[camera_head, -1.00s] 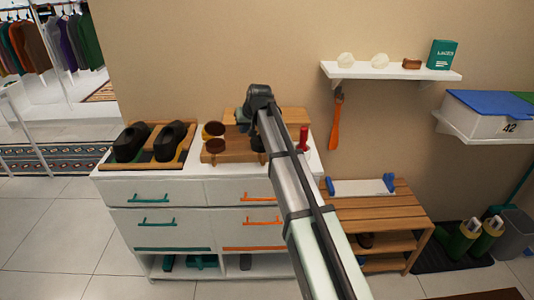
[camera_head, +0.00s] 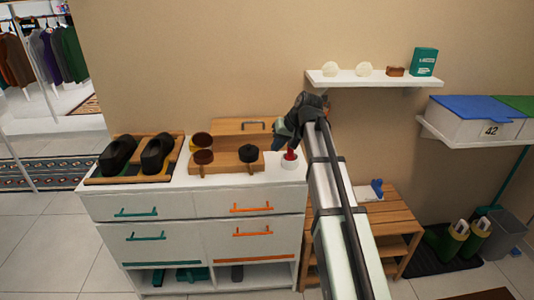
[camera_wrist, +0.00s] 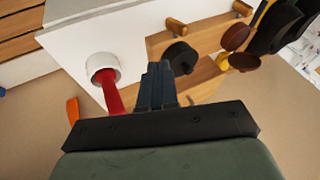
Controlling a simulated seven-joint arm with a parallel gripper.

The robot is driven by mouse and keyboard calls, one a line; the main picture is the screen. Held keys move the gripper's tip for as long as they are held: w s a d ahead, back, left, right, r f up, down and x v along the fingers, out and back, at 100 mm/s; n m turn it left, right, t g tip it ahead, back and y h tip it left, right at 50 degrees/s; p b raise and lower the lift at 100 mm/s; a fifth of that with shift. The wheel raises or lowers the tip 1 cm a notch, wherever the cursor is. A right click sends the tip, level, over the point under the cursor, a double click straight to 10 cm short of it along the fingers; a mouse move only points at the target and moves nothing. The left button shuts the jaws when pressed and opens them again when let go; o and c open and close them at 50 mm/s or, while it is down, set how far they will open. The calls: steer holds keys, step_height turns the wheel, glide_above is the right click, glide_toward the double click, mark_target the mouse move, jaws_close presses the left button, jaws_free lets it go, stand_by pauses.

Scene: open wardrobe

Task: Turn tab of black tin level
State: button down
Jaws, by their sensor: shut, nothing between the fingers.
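The black tin (camera_head: 248,153) is a round black disc on the right of a wooden stand (camera_head: 224,165) on the white cabinet. A short wooden tab (camera_head: 257,167) sticks out at the stand's front edge near it; I cannot tell its exact tilt. In the wrist view the black tin (camera_wrist: 182,55) lies just beyond and right of my fingertips, with a wooden tab (camera_wrist: 177,27) above it. My gripper (camera_head: 279,142) is shut and empty, above the cabinet to the right of the tin.
A red-handled thing in a white cup (camera_head: 289,162) stands close right of the tin, under my gripper. Brown tins (camera_head: 203,156) sit left on the stand. Black shoes (camera_head: 157,152) are farther left. A wall shelf (camera_head: 370,79) is above right.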

mark_target(246, 166)
steer(key=x, duration=0.9)
steer(key=shift+w+f, duration=0.1)
steer(key=shift+f, duration=0.1)
steer(key=shift+a+f, duration=0.2)
steer(key=shift+a, duration=0.35)
steer(key=shift+a+f, duration=0.15)
steer(key=shift+a, duration=0.4)
steer(key=shift+a+f, duration=0.3)
steer(key=shift+a, duration=0.5)
steer(key=shift+a+r+h, duration=0.2)
steer(key=shift+a+h, duration=0.1)
steer(key=shift+h, duration=0.4)
steer(key=a+h, duration=0.1)
steer(key=n+h, duration=0.1)
steer(key=h, duration=0.1)
steer(key=shift+a+r, duration=0.15)
steer(key=shift+a, duration=0.2)
steer(key=h, duration=0.2)
steer(key=a+h, duration=0.1)
steer(key=shift+a+n+h, duration=0.2)
steer(key=shift+n+h, duration=0.1)
steer(key=shift+h, duration=0.1)
steer(key=h, duration=0.1)
steer(key=a+h, duration=0.1)
steer(key=shift+f+h, duration=0.25)
steer(key=shift+h, duration=0.05)
steer(key=shift+a+f, duration=0.25)
steer(key=shift+a, duration=0.15)
steer(key=shift+a+f, duration=0.15)
